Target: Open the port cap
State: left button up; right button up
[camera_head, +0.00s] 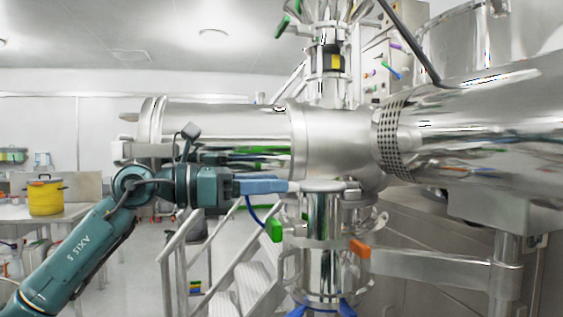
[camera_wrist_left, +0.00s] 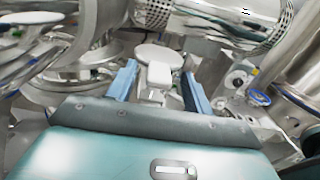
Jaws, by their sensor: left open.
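The port cap shows in the wrist view as a pale round disc (camera_wrist_left: 158,56) with a blocky tab (camera_wrist_left: 158,75) pointing towards me. In the head view the cap (camera_head: 325,186) looks like a thin flat plate, seen nearly edge-on, by the steel pipework. I cannot tell whether it is seated. My left gripper (camera_head: 284,187) reaches in from the left, level with the cap. In the wrist view its blue fingers (camera_wrist_left: 157,80) are open on either side of the tab, with gaps visible. My right gripper is not in view.
A large horizontal steel vessel (camera_head: 345,145) lies just above and behind my gripper. A vertical steel pipe (camera_head: 323,240) with green and orange handles stands below the cap. Stairs with railings (camera_head: 235,285) are behind. A yellow pot (camera_head: 45,198) stands on a table at left.

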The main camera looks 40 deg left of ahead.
aim_at(315, 186)
pick_arm(q)
jog(key=shift+p+x, duration=0.6)
jog(key=shift+x, duration=0.8)
grip_shut()
